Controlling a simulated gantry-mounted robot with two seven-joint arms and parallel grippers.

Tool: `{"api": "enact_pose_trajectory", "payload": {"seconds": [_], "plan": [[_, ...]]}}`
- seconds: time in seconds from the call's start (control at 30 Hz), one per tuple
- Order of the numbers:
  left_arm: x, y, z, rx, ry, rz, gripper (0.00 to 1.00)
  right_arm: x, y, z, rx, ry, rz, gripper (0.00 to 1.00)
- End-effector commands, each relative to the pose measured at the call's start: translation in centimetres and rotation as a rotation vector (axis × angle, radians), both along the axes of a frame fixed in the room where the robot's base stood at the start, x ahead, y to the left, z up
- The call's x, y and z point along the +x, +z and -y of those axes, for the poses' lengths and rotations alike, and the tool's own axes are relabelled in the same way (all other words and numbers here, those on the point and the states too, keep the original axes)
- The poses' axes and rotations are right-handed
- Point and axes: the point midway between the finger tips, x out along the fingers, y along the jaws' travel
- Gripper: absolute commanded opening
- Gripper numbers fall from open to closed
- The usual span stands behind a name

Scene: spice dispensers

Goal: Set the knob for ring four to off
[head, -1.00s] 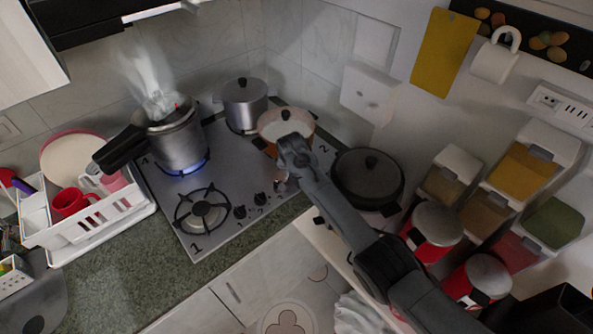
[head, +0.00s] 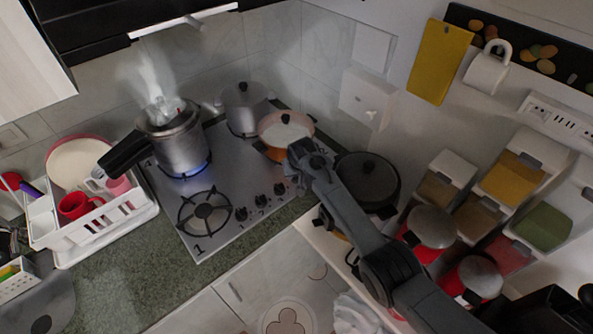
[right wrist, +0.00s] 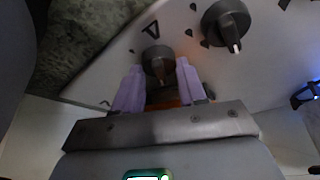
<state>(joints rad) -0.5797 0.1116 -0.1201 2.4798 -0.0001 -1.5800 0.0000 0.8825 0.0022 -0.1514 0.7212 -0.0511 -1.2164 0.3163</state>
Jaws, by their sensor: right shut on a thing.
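The hob (head: 185,225) has a row of dark knobs along its front right edge. Three knobs show: the first (head: 241,214), second (head: 261,201) and third (head: 279,188). My right gripper (head: 298,184) reaches down at the right end of the row and hides what is beneath it. In the right wrist view, its lilac fingers (right wrist: 158,86) stand on either side of a dark knob (right wrist: 157,62), shut on it. Another knob (right wrist: 226,22) stands free to its right. A blue flame (head: 190,170) burns under the steaming pressure cooker (head: 178,145). My left gripper is out of view.
A silver pot (head: 244,108) and an orange pan (head: 284,131) stand at the back of the hob. A dark lidded pan (head: 367,182) is right of my arm. The dish rack (head: 95,240) is at left. The front-left burner (head: 204,212) is empty.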

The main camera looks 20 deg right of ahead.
Motion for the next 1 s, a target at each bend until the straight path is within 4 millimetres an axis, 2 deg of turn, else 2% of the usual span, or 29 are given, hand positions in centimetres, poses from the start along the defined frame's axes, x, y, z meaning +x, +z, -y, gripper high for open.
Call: {"api": "enact_pose_trajectory", "payload": {"seconds": [0.13,0.5,1.0], "plan": [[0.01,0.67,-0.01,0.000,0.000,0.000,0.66,-0.03,0.09,0.15,0.001,0.117,-0.001,0.10],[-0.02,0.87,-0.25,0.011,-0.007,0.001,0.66,-0.01,-0.06,0.25,0.000,0.334,-0.001,0.10],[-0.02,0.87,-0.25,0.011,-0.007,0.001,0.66,0.00,-0.10,0.27,0.000,0.394,0.000,0.10]]}}
